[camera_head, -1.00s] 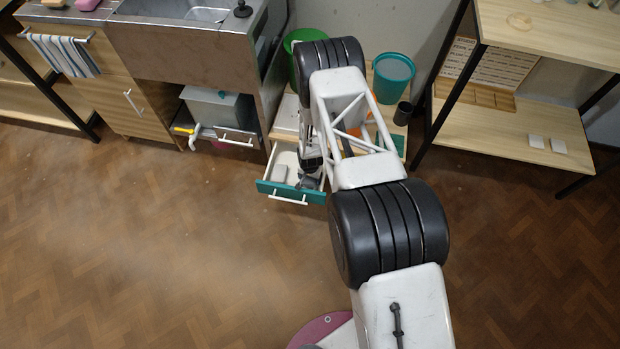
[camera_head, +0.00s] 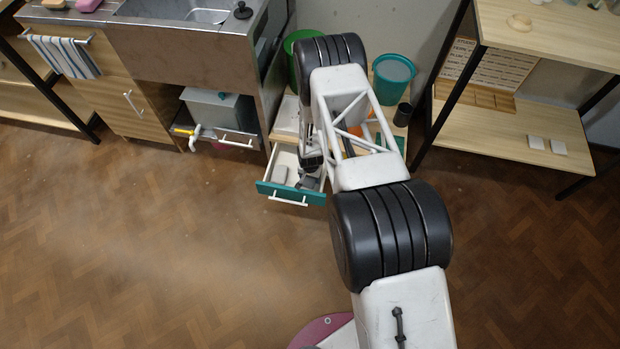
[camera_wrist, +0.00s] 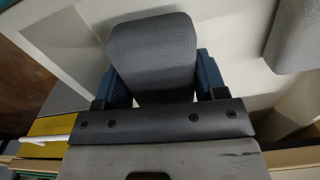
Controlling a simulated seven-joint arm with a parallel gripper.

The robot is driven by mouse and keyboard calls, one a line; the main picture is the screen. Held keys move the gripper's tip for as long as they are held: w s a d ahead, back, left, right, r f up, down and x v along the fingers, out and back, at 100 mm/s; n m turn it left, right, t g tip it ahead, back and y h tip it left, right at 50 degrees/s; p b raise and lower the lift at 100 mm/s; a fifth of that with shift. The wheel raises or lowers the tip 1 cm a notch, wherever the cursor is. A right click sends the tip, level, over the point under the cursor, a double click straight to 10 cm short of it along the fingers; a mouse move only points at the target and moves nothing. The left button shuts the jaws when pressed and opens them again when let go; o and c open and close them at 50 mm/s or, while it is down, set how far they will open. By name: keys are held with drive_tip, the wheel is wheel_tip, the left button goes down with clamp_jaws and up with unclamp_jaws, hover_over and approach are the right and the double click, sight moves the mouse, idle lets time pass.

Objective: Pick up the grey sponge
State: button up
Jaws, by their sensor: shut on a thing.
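A grey sponge (camera_wrist: 152,52) with a finely textured face and rounded corners is between the two blue finger pads in the wrist view. My gripper (camera_wrist: 153,82) is shut on it, with a pad at each side. In the head view my gripper (camera_head: 308,181) is at the open drawer (camera_head: 291,196), near its right side. The drawer has a teal front and a pale inside. The held sponge is hard to make out there, partly hidden by my arm. I cannot tell whether it touches the drawer floor.
A second grey block (camera_wrist: 296,36) lies in the drawer; it also shows in the head view (camera_head: 280,173), left of my gripper. Drawer walls are close around. A teal bucket (camera_head: 393,78) and dark cup (camera_head: 403,114) stand behind. The floor in front is clear.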

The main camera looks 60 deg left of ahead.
drive_tip(key=shift+r, duration=4.25)
